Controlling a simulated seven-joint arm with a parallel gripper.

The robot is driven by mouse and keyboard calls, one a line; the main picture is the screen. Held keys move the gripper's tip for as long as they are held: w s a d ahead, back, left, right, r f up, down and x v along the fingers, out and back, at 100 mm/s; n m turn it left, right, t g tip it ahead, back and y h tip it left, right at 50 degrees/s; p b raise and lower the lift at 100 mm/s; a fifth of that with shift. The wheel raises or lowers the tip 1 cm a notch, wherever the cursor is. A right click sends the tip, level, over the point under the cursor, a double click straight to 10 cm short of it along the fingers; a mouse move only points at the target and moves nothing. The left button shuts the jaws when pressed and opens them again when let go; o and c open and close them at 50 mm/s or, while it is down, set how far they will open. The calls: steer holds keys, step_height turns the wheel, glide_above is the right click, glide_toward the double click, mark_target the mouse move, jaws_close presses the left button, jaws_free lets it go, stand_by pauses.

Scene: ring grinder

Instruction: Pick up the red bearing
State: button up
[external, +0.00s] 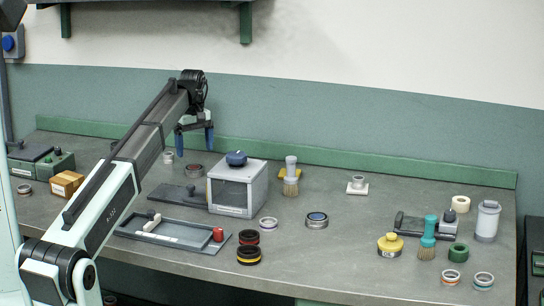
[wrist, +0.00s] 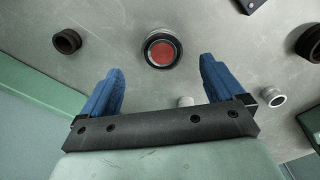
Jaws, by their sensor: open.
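A round bearing with a red face and a dark rim (wrist: 162,50) lies flat on the bench, near the upper middle of the wrist view. In the external view it is the small ring with a reddish centre (external: 194,170), left of the grey box. My gripper (wrist: 161,66) is open, with its blue fingers spread and nothing between them. In the external view my gripper (external: 195,150) hangs above the bench over the bearing, pointing down and apart from it.
A grey box with a blue knob (external: 230,186) stands close right of the bearing. A dark flat plate (external: 178,194) lies in front of it. A small metal ring (wrist: 272,96) and a dark ring (wrist: 67,41) lie nearby. A green ledge (external: 300,157) runs along the back.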

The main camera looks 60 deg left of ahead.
mark_target(194, 167)
steer(key=shift+s+f, duration=0.15)
steer(key=shift+f, duration=2.9)
steer(key=shift+c, duration=0.3)
steer(key=c, duration=1.3)
steer(key=shift+o, duration=0.2)
